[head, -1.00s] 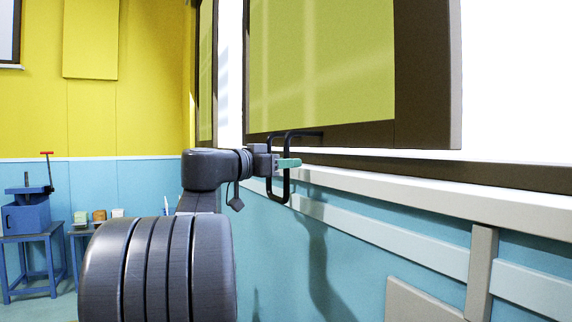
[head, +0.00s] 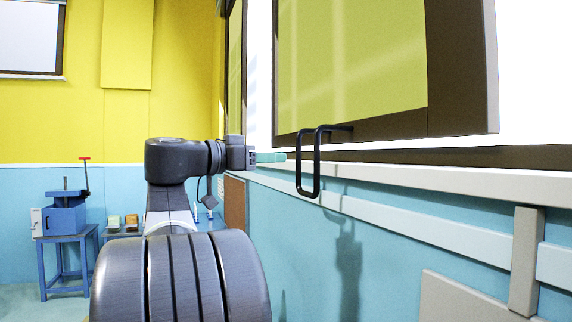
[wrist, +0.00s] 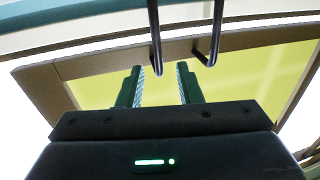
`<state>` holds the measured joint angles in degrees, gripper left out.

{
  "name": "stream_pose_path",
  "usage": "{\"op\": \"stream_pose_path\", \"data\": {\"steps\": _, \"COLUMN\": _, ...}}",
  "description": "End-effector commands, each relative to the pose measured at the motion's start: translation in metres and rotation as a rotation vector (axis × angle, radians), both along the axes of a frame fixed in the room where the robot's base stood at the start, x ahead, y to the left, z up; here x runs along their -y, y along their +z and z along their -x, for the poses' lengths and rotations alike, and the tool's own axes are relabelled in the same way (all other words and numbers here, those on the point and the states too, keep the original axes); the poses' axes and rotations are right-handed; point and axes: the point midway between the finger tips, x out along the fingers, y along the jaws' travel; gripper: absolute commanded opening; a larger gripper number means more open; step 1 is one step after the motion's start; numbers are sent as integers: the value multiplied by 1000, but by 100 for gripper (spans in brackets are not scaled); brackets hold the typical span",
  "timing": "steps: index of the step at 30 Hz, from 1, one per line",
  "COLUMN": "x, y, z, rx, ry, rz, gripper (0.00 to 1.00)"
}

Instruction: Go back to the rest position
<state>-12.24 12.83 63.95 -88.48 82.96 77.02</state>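My gripper (head: 284,157) shows in the head view just left of the black loop handle (head: 318,165) on the window sash (head: 430,120). The green fingers point right, toward the handle, with a small gap between. In the wrist view my gripper (wrist: 160,90) has its two green fingers apart with nothing between them. The two black bars of the handle (wrist: 153,40) show beyond the fingertips. The sash frame (wrist: 90,62) and its yellow-green pane lie behind.
A blue machine (head: 66,215) with a red-tipped lever stands on a blue stand at the left. Small boxes (head: 122,221) sit on a table beside it. The white sill (head: 450,180) and blue wall run along the right. The sash stands out from the wall.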

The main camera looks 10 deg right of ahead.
Motion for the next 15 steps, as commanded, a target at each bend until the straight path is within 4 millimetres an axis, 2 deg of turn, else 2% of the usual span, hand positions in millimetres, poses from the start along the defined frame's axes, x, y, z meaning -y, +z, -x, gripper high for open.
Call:
{"op": "stream_pose_path", "data": {"steps": 4, "x": -9, "y": 0, "z": 3, "rx": 1, "ry": 1, "rz": 0, "gripper": 32}}
{"op": "stream_pose_path", "data": {"steps": 15, "x": -10, "y": 1, "z": 4, "rx": 1, "ry": -1, "rz": 0, "gripper": 32}}
